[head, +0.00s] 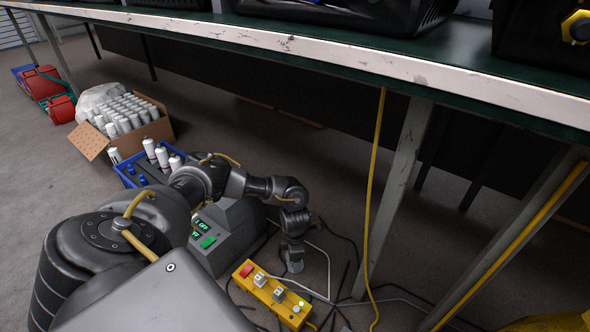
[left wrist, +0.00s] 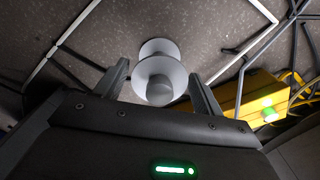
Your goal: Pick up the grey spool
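The grey spool (left wrist: 160,80) shows in the left wrist view, with two round light-grey flanges and a stub facing the camera. It lies ahead of my left gripper (left wrist: 159,70), between the lines of its two spread fingers. The fingers are open, with a small gap on each side of the spool. In the head view my left gripper (head: 292,246) points down at the floor, and a small grey shape under it seems to be the spool (head: 295,266), mostly hidden. My right gripper is not in view.
A yellow power strip (head: 270,293) with a red switch lies beside the gripper, among loose cables. A grey box (head: 228,235) with green lights stands left of it. A table leg (head: 395,195) and hanging yellow cable (head: 372,190) stand to the right, under the bench (head: 330,52).

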